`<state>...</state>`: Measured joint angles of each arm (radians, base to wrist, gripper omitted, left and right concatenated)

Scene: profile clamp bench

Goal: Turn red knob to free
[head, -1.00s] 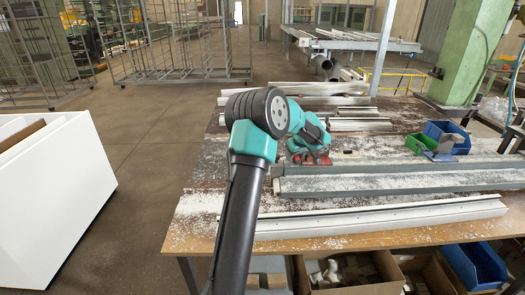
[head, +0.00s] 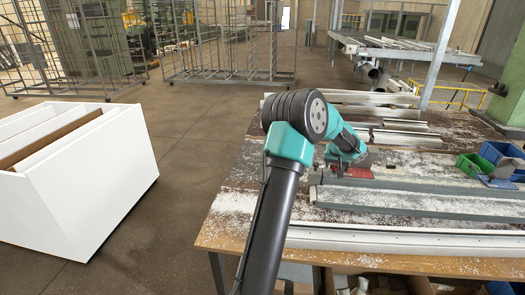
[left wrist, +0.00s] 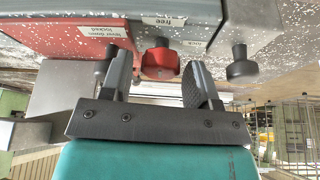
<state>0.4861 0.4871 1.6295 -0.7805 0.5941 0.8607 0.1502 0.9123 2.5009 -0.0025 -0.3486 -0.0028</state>
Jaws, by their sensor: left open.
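In the head view my left gripper (head: 366,159) is at the bench beside the red part of the clamp (head: 352,172), and the knob itself cannot be made out. My right gripper is not in view.
A black knob stands on the left (left wrist: 105,60) and another on the right (left wrist: 239,66) in the left wrist view. Long metal profiles (head: 420,204) lie across the bench. A green bin (head: 470,164) and a blue bin (head: 500,152) are at right. A white box (head: 110,170) stands left.

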